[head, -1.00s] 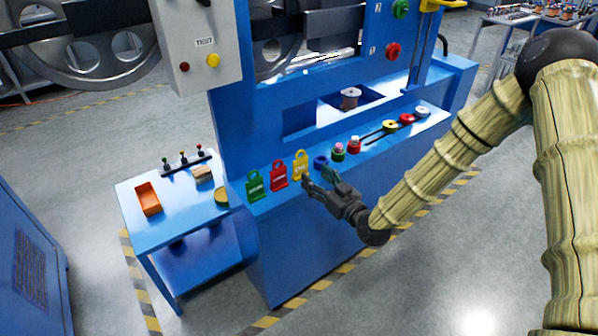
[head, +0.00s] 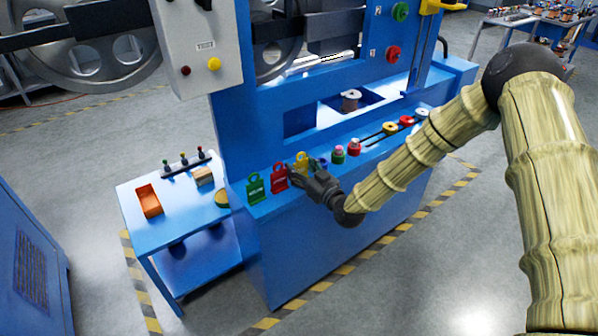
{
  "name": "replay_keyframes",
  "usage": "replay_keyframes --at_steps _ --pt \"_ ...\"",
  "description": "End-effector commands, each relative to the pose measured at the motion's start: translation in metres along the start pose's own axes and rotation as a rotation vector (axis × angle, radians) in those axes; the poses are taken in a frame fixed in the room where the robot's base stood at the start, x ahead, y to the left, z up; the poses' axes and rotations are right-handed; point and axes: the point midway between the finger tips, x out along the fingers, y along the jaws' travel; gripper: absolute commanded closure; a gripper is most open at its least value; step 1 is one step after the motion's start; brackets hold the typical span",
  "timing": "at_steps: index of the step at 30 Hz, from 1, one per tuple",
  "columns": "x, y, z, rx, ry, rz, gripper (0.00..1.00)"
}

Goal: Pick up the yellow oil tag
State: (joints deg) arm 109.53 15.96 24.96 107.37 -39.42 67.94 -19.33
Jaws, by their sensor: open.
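The yellow oil tag (head: 302,160) stands on the blue machine ledge, to the right of the red tag (head: 279,178) and the green tag (head: 255,188). My gripper (head: 294,172) is open, with its fingers at the lower part of the yellow tag, between it and the red tag in the picture. The fingers hide the yellow tag's lower part. I cannot tell whether they touch it.
More coloured spools line the ledge. A side table (head: 178,229) with an orange bin (head: 149,201) is at the left.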

Motion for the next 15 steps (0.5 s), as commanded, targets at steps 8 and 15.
replay_keyframes --at_steps 8,15 --pt "-0.0001 -0.0001 0.0000 0.000 0.000 0.000 0.70" --pt "-0.0002 0.0000 -0.0001 0.000 0.000 0.000 0.75"
